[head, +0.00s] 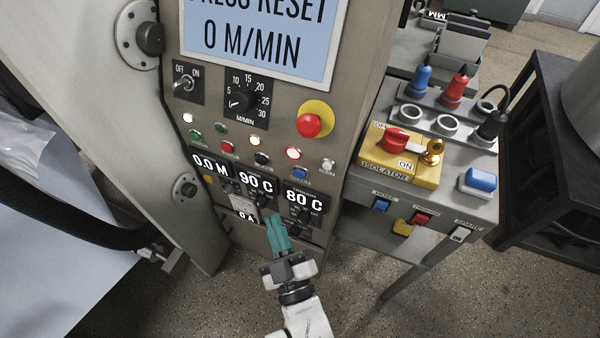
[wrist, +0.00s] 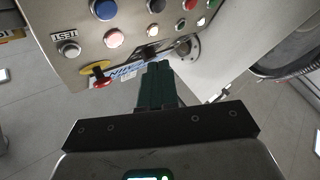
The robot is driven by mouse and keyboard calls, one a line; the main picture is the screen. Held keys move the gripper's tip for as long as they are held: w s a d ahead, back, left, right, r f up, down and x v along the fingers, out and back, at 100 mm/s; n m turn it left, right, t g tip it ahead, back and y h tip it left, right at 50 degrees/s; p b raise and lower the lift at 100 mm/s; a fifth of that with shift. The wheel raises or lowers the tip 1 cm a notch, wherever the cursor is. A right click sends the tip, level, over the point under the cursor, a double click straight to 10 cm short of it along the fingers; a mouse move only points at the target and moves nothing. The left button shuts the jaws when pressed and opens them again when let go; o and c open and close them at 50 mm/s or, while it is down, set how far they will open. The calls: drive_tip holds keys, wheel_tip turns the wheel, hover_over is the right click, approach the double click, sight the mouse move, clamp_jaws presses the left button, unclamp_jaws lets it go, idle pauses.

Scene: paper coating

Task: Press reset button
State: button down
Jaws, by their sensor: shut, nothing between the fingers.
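The grey control panel (head: 277,105) faces me, its display (head: 258,38) reading "PRESS RESET" and "0 M/MIN". A lower row of push buttons runs across it: green (head: 195,135), red (head: 228,148), black (head: 262,158), blue (head: 300,173) and white (head: 327,165). Their small labels are too blurred to tell which one says reset. The wrist view shows the panel turned over, with the blue button (wrist: 103,9) at the top. My gripper (head: 277,222) is shut and empty, its teal fingers in front of the panel below the buttons. The fingertips (wrist: 155,68) appear apart from the buttons.
A red emergency stop (head: 309,124) on a yellow base sits above the right buttons. Digital readouts (head: 257,183) and small knobs lie between the buttons and my gripper. A side console (head: 470,185) with a yellow isolator (head: 385,165) and plugs projects at right.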

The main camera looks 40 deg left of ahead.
sight(300, 173)
drive_tip(key=w+a+b, duration=0.2)
drive_tip(key=w+b, duration=0.1)
drive_tip(key=w, duration=0.5)
drive_tip(key=shift+w+b, duration=0.35)
idle(2.0)
drive_tip(key=shift+w+a, duration=0.1)
drive_tip(key=shift+w, duration=0.3)
drive_tip(key=shift+w+a+b, duration=0.1)
drive_tip(key=shift+w+b, duration=0.2)
drive_tip(key=shift+w, duration=0.05)
idle(0.6)
drive_tip(key=shift+s, duration=0.15)
drive_tip(key=shift+s+d, duration=0.2)
drive_tip(key=shift+s, duration=0.45)
